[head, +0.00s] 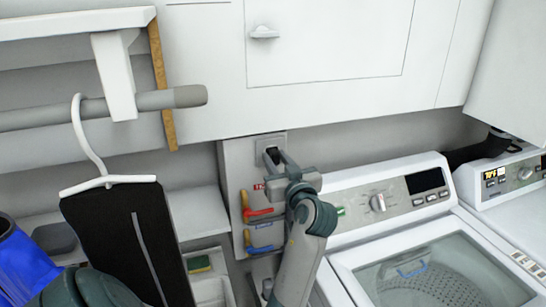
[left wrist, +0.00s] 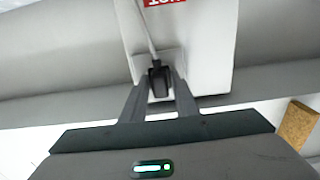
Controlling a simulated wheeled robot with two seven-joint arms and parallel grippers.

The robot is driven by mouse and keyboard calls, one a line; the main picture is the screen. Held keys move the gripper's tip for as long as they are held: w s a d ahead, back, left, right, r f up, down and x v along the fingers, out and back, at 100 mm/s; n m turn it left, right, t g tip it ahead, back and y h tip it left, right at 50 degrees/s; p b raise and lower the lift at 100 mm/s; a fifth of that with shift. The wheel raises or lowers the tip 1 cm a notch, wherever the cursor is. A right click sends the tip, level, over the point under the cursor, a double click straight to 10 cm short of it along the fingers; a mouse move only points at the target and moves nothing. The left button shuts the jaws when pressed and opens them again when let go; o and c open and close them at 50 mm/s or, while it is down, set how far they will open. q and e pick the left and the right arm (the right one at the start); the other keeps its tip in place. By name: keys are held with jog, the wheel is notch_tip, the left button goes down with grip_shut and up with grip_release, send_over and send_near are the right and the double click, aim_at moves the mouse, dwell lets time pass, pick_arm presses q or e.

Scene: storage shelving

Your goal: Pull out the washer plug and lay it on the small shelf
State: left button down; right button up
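The washer plug (left wrist: 158,80) is a small black block with a grey cord in the left wrist view. It sits against a pale outlet plate (head: 266,142) on the wall panel in the head view. My left gripper (head: 277,158) reaches up to the plate. In the left wrist view its two fingers (left wrist: 160,92) stand close on both sides of the plug and appear shut on it. The small shelf (head: 203,211) is the white ledge left of the panel, its visible right part bare. My right gripper is not in view.
A washer (head: 345,183) stands right of my forearm. Red and blue valve handles sit on the panel below the outlet. A black garment (head: 120,235) on a white hanger hangs in front of the shelf's left part. White cabinets (head: 325,45) overhang the outlet.

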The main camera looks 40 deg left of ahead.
aim_at(276, 160)
pick_arm(q)
jog(key=shift+d, duration=0.1)
jog(key=shift+b+v, duration=0.4)
jog(key=shift+v, duration=2.5)
jog(key=shift+s, duration=0.1)
